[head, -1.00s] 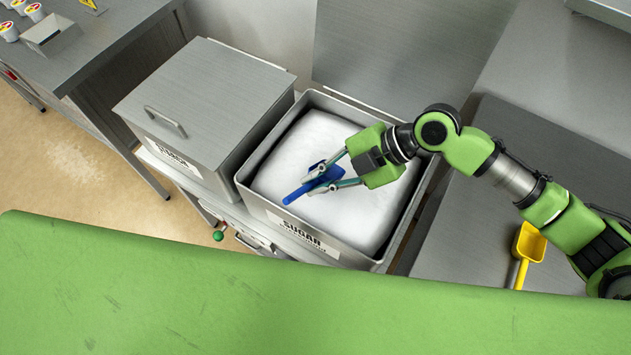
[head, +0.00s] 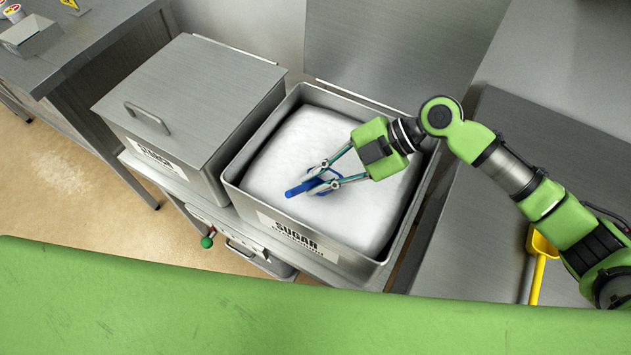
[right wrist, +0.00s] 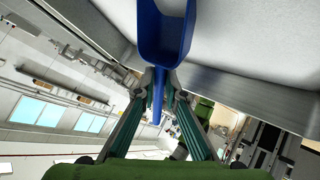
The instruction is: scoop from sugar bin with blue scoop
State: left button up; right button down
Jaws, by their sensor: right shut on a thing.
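The sugar bin (head: 232,176) is an open metal box with a SUGAR label, filled with white sugar (head: 278,160). My right gripper (head: 318,183) is over the sugar inside the bin's outline, shut on the blue scoop (head: 296,191). In the head view the scoop's handle points left and the fingers hide part of it; its bowl looks partly sunk in or against the sugar, but I cannot tell how deep. In the right wrist view the scoop's bowl (right wrist: 165,35) extends beyond the fingertips (right wrist: 160,82), and no sugar can be made out in it. My left gripper is not in view.
A closed lidded bin (head: 195,90) stands left of the sugar bin. A yellow scoop (head: 540,250) lies on the steel counter (head: 480,200) at right, near my right arm. A steel panel (head: 400,50) rises behind the bin. Another counter (head: 75,50) stands far left.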

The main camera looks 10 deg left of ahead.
aim_at(329, 178)
jog(key=shift+w+d+f+b, duration=0.2)
jog(key=shift+w+f+b, duration=0.25)
jog(key=shift+f+b, duration=0.4)
jog(key=shift+w+d+f+b, duration=0.2)
jog(key=shift+w+f+b, duration=0.3)
jog(key=shift+b, duration=0.4)
jog(key=shift+d+f+t, duration=0.1)
jog(key=shift+t, duration=0.2)
jog(key=shift+w+d+f+n+t+h, duration=0.25)
jog(key=shift+w+f+n+t+h, duration=0.25)
jog(key=shift+f+n+t+h, duration=0.3)
jog(key=shift+s+r+t+p, duration=0.1)
jog(key=shift+r+t+p, duration=0.05)
jog(key=shift+t+p, duration=0.3)
jog(key=shift+s+a+f+n+t+h+p, duration=0.15)
jog(key=shift+f+n+t+h+p, duration=0.3)
jog(key=shift+t+h, duration=0.45)
jog(key=shift+s+a+r+t+p, duration=0.15)
jog(key=shift+s+r+t+p, duration=0.1)
jog(key=shift+r+p, duration=0.2)
jog(key=shift+s+a+r+t+p, duration=0.1)
jog(key=shift+s+r+t+p, duration=0.15)
jog(key=shift+p, duration=0.25)
notch_tip(329, 178, up, 12)
jog(key=p, duration=1.2)
jog(key=shift+s+a, duration=0.2)
jog(key=shift+s, duration=0.15)
jog(key=shift+r+n, duration=0.1)
jog(key=shift+n, duration=0.15)
